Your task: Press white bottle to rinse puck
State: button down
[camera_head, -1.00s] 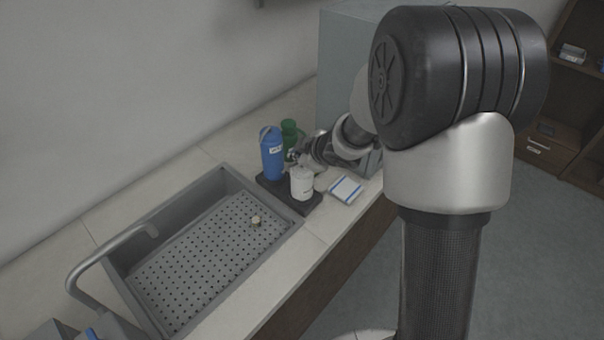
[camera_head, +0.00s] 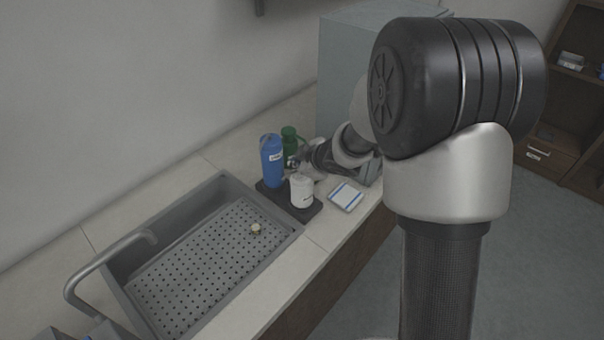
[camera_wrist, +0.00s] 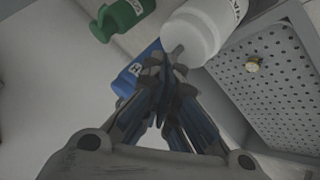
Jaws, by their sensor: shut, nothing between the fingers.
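The white bottle (camera_head: 302,192) stands upright on a dark tray (camera_head: 268,196) beside the sink. In the wrist view the white bottle (camera_wrist: 208,25) is just beyond my fingertips, its nozzle end close to them; I cannot tell if they touch. The puck (camera_head: 255,229) lies on the perforated sink insert, and it also shows in the wrist view (camera_wrist: 252,64). My gripper (camera_wrist: 166,68) is shut and empty. In the head view my gripper (camera_head: 303,162) is behind and above the white bottle, partly hidden and hard to make out.
A blue bottle (camera_head: 271,160) stands left of the white one, and a green bottle (camera_head: 289,146) behind it. A blue-edged white pad (camera_head: 346,196) lies on the counter at right. The sink (camera_head: 290,232) with a faucet (camera_head: 108,252) is at left. A grey box (camera_head: 345,65) stands behind.

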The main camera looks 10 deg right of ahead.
aim_at(300, 176)
dwell(0.4)
jog(key=shift+f+b, duration=0.35)
jog(key=shift+f, duration=0.1)
jog(key=shift+f+b, duration=0.35)
jog(key=shift+f, duration=0.1)
dwell(0.5)
jog(key=shift+r, duration=0.15)
dwell(0.3)
jog(key=shift+r+p, duration=0.8)
jog(key=shift+p, duration=0.2)
notch_tip(300, 176, up, 5)
jog(key=p, duration=0.5)
jog(key=shift+f, duration=0.1)
